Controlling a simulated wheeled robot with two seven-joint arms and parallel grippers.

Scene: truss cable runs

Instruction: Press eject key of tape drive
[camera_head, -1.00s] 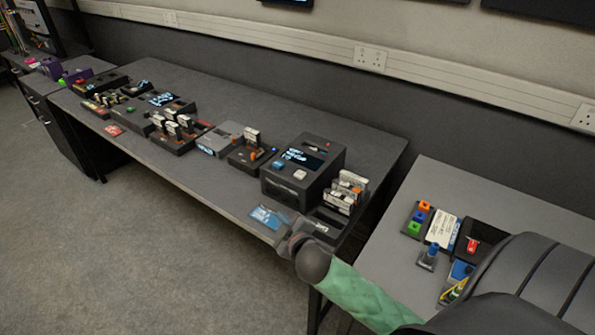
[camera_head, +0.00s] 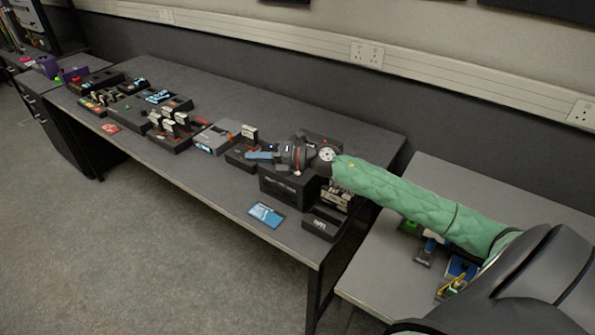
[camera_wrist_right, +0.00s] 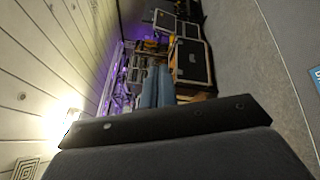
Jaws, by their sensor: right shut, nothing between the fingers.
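The black box (camera_head: 283,188) near the right end of the long table looks like the tape drive. Its front face shows in the head view, but my right gripper and forearm cover most of its top, so its keys are hidden. My right gripper (camera_head: 254,156) is over the box's upper left side with its blue fingers pointing left. The fingers also show in the wrist view (camera_wrist_right: 156,88), close together and empty. I cannot tell whether they touch the box. My left gripper is not in view.
A blue card (camera_head: 266,214) lies at the table's front edge, beside a small black tray (camera_head: 322,224). White cartridges in a rack (camera_head: 336,197) stand right of the box. Several devices (camera_head: 170,130) fill the table to the left. A second table (camera_head: 375,270) stands at the right.

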